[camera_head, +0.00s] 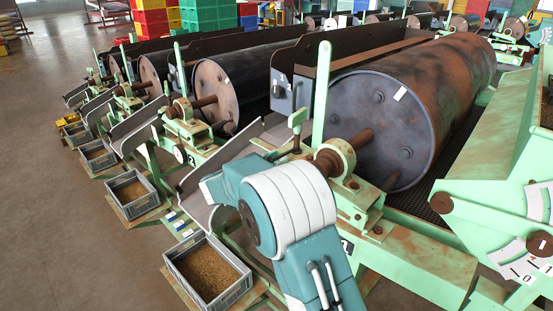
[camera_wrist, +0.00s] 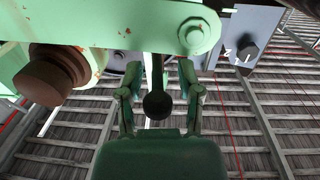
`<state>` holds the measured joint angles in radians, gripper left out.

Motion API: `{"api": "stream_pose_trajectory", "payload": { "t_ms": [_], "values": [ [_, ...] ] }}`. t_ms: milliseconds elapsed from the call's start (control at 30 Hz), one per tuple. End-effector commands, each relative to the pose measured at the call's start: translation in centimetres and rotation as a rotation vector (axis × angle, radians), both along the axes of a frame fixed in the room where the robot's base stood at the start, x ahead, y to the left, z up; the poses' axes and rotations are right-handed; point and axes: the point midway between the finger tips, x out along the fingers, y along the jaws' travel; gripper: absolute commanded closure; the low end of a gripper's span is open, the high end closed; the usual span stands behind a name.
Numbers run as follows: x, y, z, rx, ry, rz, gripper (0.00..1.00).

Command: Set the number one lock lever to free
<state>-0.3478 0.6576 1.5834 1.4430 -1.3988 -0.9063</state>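In the wrist view a dark lever with a round knob (camera_wrist: 157,105) stands out below a green bracket (camera_wrist: 197,36). I cannot read a number on it or tell its set position. My gripper (camera_wrist: 160,98) is open, with one green finger on each side of the knob and a visible gap to both. The dark green gripper body fills the bottom middle. In the head view my arm covers the area in front of the nearest drum (camera_head: 390,115), and the gripper and this knob do not show. A partly hidden number plate (camera_head: 347,247) sits on the green frame.
A grey box with a dark knob and small numerals (camera_wrist: 245,48) is right of the bracket. A rusty round shaft end (camera_wrist: 50,75) is at left. In the head view, grey crates of grain (camera_head: 245,284) line the drums' front. Open floor (camera_head: 60,220) lies left.

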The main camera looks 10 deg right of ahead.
Motion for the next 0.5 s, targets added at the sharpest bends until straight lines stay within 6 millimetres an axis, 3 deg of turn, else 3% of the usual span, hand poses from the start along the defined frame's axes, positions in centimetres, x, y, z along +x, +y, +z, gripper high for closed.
{"api": "stream_pose_trajectory", "payload": {
  "t_ms": [300,500],
  "values": [
    [-0.2,0.1,0.0,0.001,0.001,-0.002,0.52],
    [-1.6,2.7,0.0,0.0,0.0,0.002,0.52]
  ]
}}
